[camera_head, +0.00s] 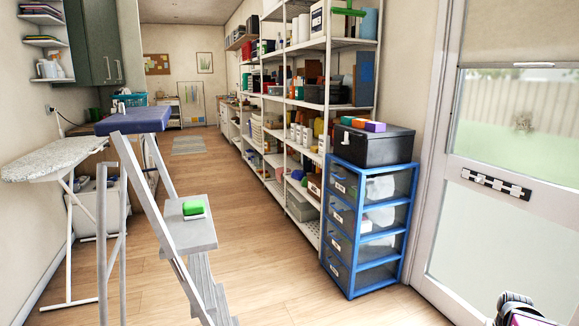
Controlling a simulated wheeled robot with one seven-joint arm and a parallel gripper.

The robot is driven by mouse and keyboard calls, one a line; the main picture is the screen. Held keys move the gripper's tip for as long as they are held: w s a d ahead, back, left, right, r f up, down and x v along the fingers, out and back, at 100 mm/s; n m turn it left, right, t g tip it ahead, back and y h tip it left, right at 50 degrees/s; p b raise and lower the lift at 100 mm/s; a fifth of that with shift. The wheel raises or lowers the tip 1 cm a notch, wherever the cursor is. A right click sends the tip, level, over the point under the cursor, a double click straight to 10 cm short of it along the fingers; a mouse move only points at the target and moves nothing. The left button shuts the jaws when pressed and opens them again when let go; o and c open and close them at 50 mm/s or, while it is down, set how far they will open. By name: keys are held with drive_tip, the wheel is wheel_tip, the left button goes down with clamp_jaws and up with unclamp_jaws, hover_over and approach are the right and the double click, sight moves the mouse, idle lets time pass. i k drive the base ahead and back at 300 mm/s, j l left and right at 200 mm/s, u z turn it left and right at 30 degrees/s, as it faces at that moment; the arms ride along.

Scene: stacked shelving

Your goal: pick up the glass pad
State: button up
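No object is clearly marked as the glass pad. A small green and white block (194,210), which looks like a scouring pad, lies flat on the grey lower step of the stepladder (190,235). Orange and purple blocks (362,124) lie on the black box at the right; I cannot tell what they are. A dark end part of my arm, perhaps my gripper (518,308), shows in the bottom right corner, cut off by the edge. It is far from the green and white block. Its fingers cannot be made out.
A blue drawer unit (365,225) carries the black box (372,146). White shelving (327,90) full of goods lines the right wall. An ironing board (52,157) stands left. A glazed door (505,190) is at the right. Wooden floor (275,290) between ladder and drawers is clear.

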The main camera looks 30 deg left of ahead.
sight(194, 209)
drive_tip(key=u, duration=2.55)
drive_tip(key=i+z, duration=0.1)
drive_tip(key=i, duration=0.2)
